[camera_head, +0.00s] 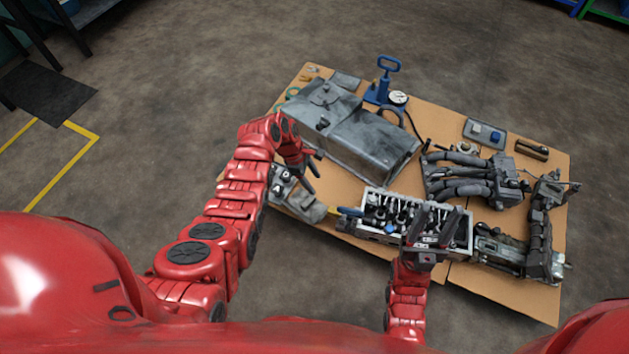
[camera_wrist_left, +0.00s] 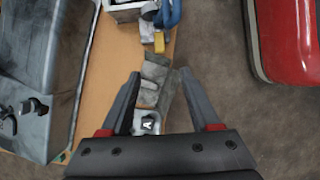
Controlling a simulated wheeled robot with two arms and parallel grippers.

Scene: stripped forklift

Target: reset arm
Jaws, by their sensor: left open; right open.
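My left gripper (camera_head: 309,172) is over the left part of the cardboard sheet, beside the large grey tank (camera_head: 345,125). In the left wrist view the left gripper (camera_wrist_left: 158,85) has its fingers apart with nothing held between them. Below it lies a grey part with a letter A (camera_wrist_left: 148,123), apart from the fingers as far as I can tell. My right gripper (camera_head: 436,232) is open over the front edge of the cylinder head with its row of valves (camera_head: 372,214). I cannot tell whether it touches that part.
The cardboard sheet (camera_head: 500,290) on the floor holds several engine parts. A blue hand pump (camera_head: 384,80) with a gauge stands at the back. A manifold (camera_head: 470,178) and a long dark part (camera_head: 540,245) lie at the right. Bare floor surrounds the sheet.

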